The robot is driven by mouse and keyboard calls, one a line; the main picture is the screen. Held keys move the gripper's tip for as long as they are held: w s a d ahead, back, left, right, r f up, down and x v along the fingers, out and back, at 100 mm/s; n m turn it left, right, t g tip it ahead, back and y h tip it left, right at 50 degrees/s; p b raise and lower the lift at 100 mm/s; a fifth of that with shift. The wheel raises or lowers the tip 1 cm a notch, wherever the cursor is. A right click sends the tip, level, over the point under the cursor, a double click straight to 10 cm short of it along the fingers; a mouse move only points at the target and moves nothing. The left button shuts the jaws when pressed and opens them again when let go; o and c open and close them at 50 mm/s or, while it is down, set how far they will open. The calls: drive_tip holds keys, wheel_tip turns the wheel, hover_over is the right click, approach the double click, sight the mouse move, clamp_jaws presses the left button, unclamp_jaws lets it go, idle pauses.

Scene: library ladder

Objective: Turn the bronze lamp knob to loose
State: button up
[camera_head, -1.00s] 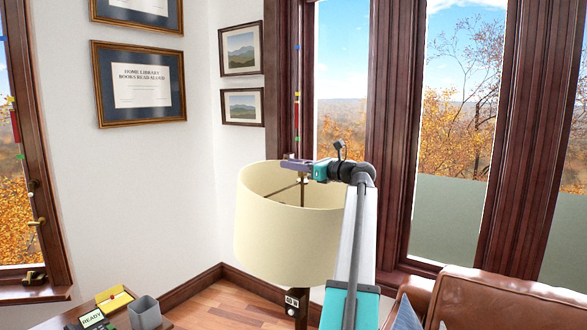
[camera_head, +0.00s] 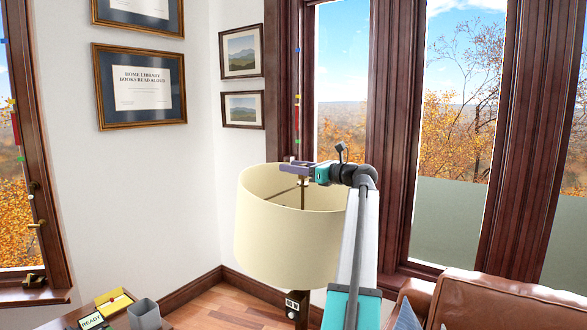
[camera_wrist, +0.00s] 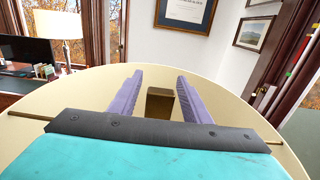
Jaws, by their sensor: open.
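The floor lamp's cream shade (camera_head: 290,235) is in the middle of the head view, open at the top. My gripper (camera_head: 284,168) is over its far upper rim. In the wrist view, my gripper's two purple fingers (camera_wrist: 155,95) are spread apart and reach down inside the shade (camera_wrist: 85,85). The squarish bronze knob (camera_wrist: 160,104) shows in the gap between them, with a thin space on each side. I cannot tell how deep it sits between the fingers. In the head view the knob is hidden by the gripper and shade.
Thin bronze rods (camera_wrist: 30,117) cross to the shade's rim on both sides. A brown leather sofa (camera_head: 500,305) is at the lower right. A desk with a grey cup (camera_head: 144,314) and a yellow box (camera_head: 113,301) is at the lower left. Windows stand behind the lamp.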

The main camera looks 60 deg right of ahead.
drive_tip(key=s+b, duration=0.3)
drive_tip(key=s, duration=1)
drive_tip(key=shift+s+b, duration=0.25)
drive_tip(key=shift+b, duration=0.05)
